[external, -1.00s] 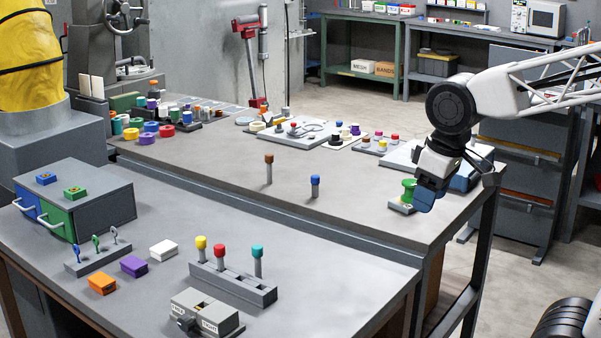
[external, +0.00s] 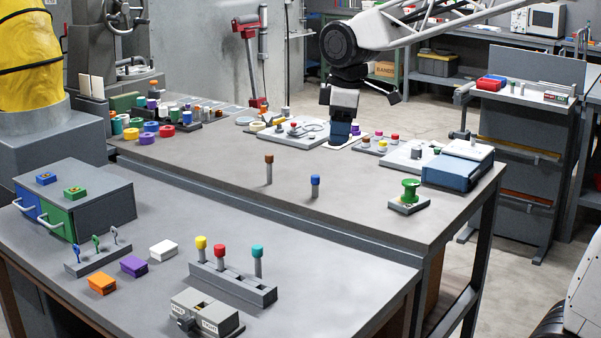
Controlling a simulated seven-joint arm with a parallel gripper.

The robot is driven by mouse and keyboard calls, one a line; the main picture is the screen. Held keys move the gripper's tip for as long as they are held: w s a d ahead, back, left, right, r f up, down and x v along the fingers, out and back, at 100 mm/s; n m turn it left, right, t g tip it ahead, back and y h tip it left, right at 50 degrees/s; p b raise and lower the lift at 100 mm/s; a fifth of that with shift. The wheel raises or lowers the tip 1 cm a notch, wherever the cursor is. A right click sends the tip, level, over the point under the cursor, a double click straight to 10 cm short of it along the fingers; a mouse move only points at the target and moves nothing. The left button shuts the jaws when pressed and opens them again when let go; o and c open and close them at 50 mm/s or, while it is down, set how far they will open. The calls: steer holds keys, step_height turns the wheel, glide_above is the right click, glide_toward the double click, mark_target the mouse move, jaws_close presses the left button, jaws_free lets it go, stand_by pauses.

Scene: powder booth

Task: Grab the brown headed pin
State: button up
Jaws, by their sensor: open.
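The brown headed pin (external: 269,169) stands upright on the back table, a grey shaft with a brown head. A blue headed pin (external: 315,187) stands to its right. My gripper (external: 340,135) points down over the far part of the same table, to the right of and behind the brown headed pin. It is apart from that pin. Its fingers are small here and their gap does not show clearly; I see nothing held. It hides part of a white board and the things on it.
Yellow, red and teal headed pins stand in a grey rack (external: 233,284) on the front table. A green spool (external: 410,190) sits on a grey block at right, near a blue box (external: 457,168). The tabletop around the brown headed pin is clear.

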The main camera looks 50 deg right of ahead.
steer(key=w+d+f+n, duration=0.1)
steer(key=w+d+n, duration=0.35)
steer(key=w, duration=0.85)
steer(key=n+g, duration=0.2)
steer(key=n, duration=0.5)
glide_above(269, 155)
steer(key=f, duration=1.5)
steer(key=shift+s+a+f, duration=0.1)
steer(key=shift+a, duration=0.25)
steer(key=shift+w+d+f+n, duration=0.25)
steer(key=shift+f, duration=0.05)
steer(key=shift+f, duration=1.3)
steer(key=shift+s+d+f, duration=0.1)
steer(key=shift+f, duration=2.55)
